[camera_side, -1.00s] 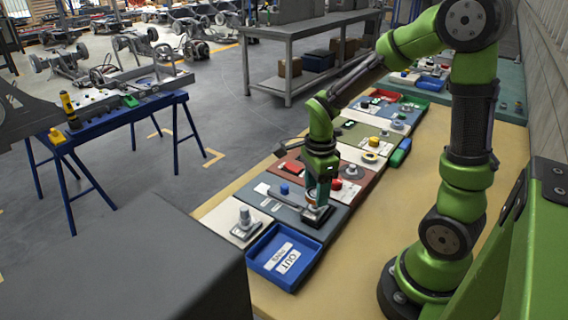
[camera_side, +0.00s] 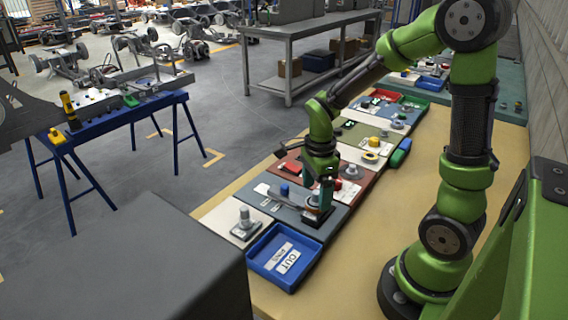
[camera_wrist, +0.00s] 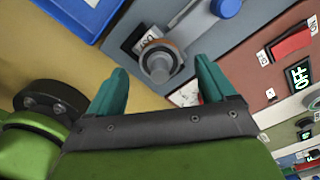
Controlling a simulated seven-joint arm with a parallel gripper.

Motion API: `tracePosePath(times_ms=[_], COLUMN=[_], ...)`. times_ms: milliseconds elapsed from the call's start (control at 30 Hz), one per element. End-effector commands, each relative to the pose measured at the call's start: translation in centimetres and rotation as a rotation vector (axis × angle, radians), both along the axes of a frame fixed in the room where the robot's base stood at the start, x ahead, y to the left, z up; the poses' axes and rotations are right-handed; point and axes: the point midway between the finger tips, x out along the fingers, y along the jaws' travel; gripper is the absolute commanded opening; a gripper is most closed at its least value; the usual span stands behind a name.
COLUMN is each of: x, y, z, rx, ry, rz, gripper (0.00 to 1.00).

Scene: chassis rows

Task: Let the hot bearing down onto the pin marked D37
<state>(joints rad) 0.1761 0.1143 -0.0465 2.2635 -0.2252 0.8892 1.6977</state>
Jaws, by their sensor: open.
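My gripper (camera_wrist: 161,66) is open, with one teal finger on each side of the pin and ring, apart from both. In the side view my gripper (camera_side: 318,194) is low over the dark base plate (camera_side: 317,216) at the near end of the blue-grey panel. The fingers mostly hide the bearing there.
A blue OUT tray (camera_side: 262,243) stands just in front. Another pin (camera_side: 244,218) on a pale panel is to the left. A blue knob (camera_wrist: 225,7) with a grey lever and a red switch (camera_wrist: 292,41) are close by. Bare tan table (camera_side: 350,262) lies to the right.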

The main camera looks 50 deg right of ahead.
Motion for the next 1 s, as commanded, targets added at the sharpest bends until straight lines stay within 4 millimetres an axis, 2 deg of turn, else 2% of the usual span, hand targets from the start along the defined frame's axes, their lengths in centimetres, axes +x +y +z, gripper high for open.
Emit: tracePosePath(times_ms=[133, 267, 367, 700, 900, 1000], x=[0.0, 0.1, 0.1, 0.1, 0.1, 0.0], y=[0.0, 0.0, 0.0, 0.0, 0.0, 0.0], z=[0.2, 1.5, 3.5, 11.8, 15.3, 16.3], rx=[-0.001, -0.001, -0.001, -0.001, -0.001, -0.001], ry=[-0.001, -0.004, -0.007, -0.007, -0.003, -0.002], rz=[0.000, 0.001, -0.001, -0.001, 0.000, 0.000], gripper=[0.84, 0.84, 0.84, 0.84, 0.84, 0.84])
